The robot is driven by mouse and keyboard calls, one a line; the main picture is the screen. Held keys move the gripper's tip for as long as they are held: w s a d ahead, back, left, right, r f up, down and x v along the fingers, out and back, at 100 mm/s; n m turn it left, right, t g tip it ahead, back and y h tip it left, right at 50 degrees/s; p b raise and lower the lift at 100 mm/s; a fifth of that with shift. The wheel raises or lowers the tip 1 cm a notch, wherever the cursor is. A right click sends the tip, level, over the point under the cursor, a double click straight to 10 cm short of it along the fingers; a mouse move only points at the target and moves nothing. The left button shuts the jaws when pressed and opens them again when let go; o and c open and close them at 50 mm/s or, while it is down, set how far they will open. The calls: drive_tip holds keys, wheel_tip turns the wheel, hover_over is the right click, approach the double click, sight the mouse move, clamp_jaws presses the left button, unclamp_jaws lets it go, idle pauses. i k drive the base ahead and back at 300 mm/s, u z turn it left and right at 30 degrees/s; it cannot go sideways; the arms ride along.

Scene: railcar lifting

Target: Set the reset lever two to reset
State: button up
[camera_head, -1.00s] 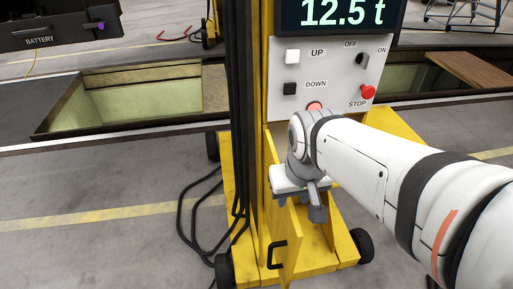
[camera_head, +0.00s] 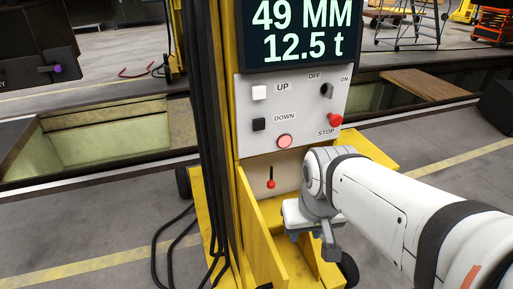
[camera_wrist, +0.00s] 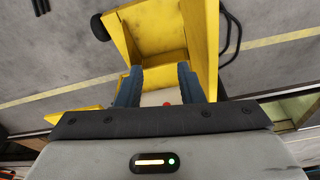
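A small lever with a black stem and red knob (camera_head: 270,184) hangs, knob down, in a recess below the control panel of the yellow lifting column. Its lettering, if any, cannot be read. My gripper (camera_head: 312,240) is just right of and below the lever, apart from it, in front of the recess. In the wrist view two blue fingers (camera_wrist: 160,84) stand apart with nothing clamped between them. A small red spot (camera_wrist: 167,103) shows between them near their base; I cannot tell whether it is the knob.
The control panel (camera_head: 300,108) above carries UP, DOWN and STOP controls, an ON/OFF switch and a lit red button (camera_head: 284,141). Black cables (camera_head: 205,130) run down the left side. An open floor pit (camera_head: 90,140) lies behind.

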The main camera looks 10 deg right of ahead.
sight(270, 184)
drive_tip(key=u, duration=1.05)
drive_tip(key=k, duration=1.2)
drive_tip(key=z, duration=0.55)
drive_tip(key=i, duration=1)
drive_tip(key=z, duration=0.1)
